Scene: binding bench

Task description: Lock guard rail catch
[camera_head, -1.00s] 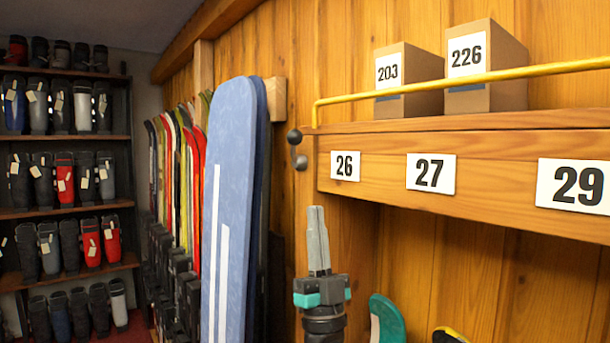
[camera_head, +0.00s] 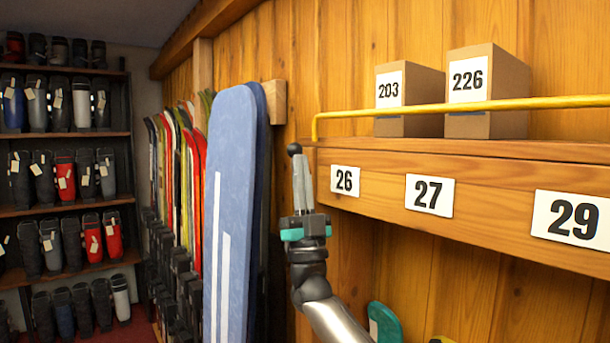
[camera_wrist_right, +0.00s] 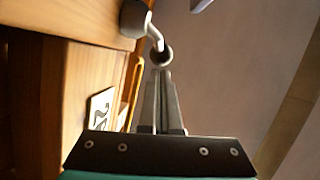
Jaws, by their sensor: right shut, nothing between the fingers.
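The guard rail (camera_head: 450,106) is a yellow bar along the front of the wooden shelf. The catch (camera_head: 294,149) is a dark knobbed lever at the shelf's left end; in the head view my right gripper hides most of it. My right gripper (camera_head: 302,160) points up, shut and empty, with its fingertips just below the knob. In the right wrist view the catch shows a round grey base (camera_wrist_right: 135,18) and a short arm ending in a ball (camera_wrist_right: 160,57), right at the tips of my shut fingers (camera_wrist_right: 161,76). I cannot tell whether they touch. My left gripper is not in view.
Cardboard boxes 203 (camera_head: 418,90) and 226 (camera_head: 508,85) stand on the shelf behind the rail. Number plates line the shelf front. A blue ski or board (camera_head: 229,180) stands close left of my right gripper. Boot racks (camera_head: 70,137) fill the far left.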

